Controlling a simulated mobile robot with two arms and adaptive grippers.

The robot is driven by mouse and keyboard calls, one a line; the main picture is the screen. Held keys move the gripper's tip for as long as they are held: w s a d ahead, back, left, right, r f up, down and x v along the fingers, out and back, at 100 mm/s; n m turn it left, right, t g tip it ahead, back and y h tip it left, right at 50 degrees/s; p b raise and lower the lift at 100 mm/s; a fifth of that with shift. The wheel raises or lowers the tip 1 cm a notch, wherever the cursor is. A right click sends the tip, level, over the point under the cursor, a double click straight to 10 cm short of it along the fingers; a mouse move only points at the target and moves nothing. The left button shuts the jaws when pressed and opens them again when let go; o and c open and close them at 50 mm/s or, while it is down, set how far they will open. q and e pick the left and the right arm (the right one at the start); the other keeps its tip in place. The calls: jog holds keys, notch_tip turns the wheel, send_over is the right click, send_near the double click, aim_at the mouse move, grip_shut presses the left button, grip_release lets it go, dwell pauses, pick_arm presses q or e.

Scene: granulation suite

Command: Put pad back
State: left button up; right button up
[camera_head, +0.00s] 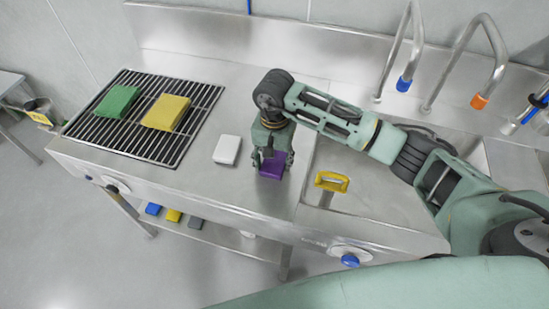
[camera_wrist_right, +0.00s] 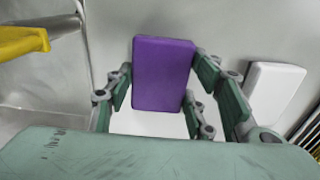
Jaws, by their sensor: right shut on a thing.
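A purple pad (camera_head: 272,165) is between the fingers of my right gripper (camera_head: 272,158), over the steel counter between the rack and the sink. My right gripper is shut on it. The purple pad (camera_wrist_right: 164,74) also shows in the right wrist view, held between the fingers of the gripper (camera_wrist_right: 160,95). I cannot tell whether the pad touches the counter. A green pad (camera_head: 117,101) and a yellow pad (camera_head: 166,112) lie on the black wire rack (camera_head: 193,123). A white pad (camera_head: 227,149) lies on the counter, left of the purple one. My left gripper is not in view.
A yellow handle (camera_head: 331,181) stands at the sink's left side, right of my gripper. Taps with blue (camera_head: 403,84) and orange (camera_head: 478,101) tips rise behind the sink. Blue (camera_head: 153,209), yellow (camera_head: 173,215) and grey (camera_head: 195,222) blocks sit on the lower shelf.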

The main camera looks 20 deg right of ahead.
aim_at(274, 162)
jog(key=o, duration=1)
jog(key=shift+o, duration=0.5)
jog(key=shift+r+p, duration=0.1)
jog(key=shift+p, duration=0.2)
pick_arm(q)
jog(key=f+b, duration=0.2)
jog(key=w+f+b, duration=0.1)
jog(key=b, duration=0.1)
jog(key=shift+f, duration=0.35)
pick_arm(e)
notch_tip(274, 162, up, 12)
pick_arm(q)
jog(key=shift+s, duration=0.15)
